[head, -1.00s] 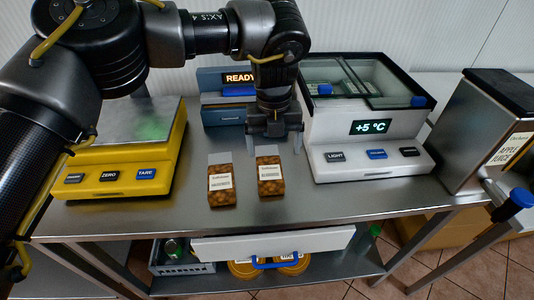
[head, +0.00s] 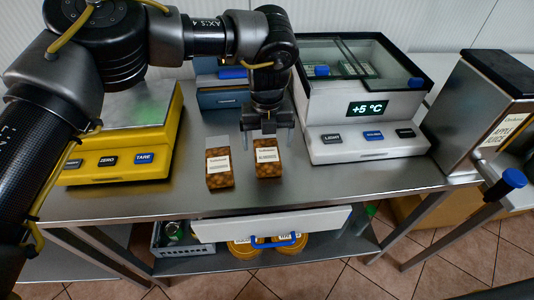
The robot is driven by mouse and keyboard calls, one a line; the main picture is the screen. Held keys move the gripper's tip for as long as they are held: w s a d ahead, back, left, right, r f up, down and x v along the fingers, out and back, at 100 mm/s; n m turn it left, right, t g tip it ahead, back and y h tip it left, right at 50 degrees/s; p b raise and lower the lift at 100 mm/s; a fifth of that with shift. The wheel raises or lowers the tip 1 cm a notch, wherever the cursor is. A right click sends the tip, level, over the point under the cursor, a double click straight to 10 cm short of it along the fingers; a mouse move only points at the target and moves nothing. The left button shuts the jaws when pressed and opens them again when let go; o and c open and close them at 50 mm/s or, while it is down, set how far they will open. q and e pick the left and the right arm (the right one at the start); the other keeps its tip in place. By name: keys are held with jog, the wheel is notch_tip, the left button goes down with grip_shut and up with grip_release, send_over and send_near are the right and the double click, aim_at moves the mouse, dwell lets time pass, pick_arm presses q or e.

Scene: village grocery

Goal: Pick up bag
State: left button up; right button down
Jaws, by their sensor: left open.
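Two small brown bags with white labels and clear tops stand side by side on the steel table, the left bag (head: 219,167) and the right bag (head: 267,161). My left gripper (head: 269,130) points down just behind and over the right bag. Its two fingers are spread apart, with the bag's top close to or between them; I cannot tell if they touch. Nothing is clearly held. My right gripper is not in view.
A yellow scale (head: 125,157) stands at the left and a white cooler reading +5 °C (head: 368,148) at the right. A blue-grey device (head: 222,97) is behind. A juice dispenser (head: 484,115) stands far right. The table's front strip (head: 300,191) is clear.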

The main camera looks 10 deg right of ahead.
aim_at(267, 152)
pick_arm(q)
notch_tip(267, 152, down, 4)
jog(key=shift+r+p, duration=0.2)
jog(key=shift+p, duration=0.15)
jog(key=shift+f, duration=0.2)
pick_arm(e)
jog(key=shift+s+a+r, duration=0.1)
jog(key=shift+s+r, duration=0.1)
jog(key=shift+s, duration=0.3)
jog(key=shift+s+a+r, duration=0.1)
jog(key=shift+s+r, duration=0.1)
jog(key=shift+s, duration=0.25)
pick_arm(q)
jog(key=c, duration=1.2)
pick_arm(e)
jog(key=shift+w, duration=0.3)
pick_arm(q)
jog(key=shift+r, duration=0.15)
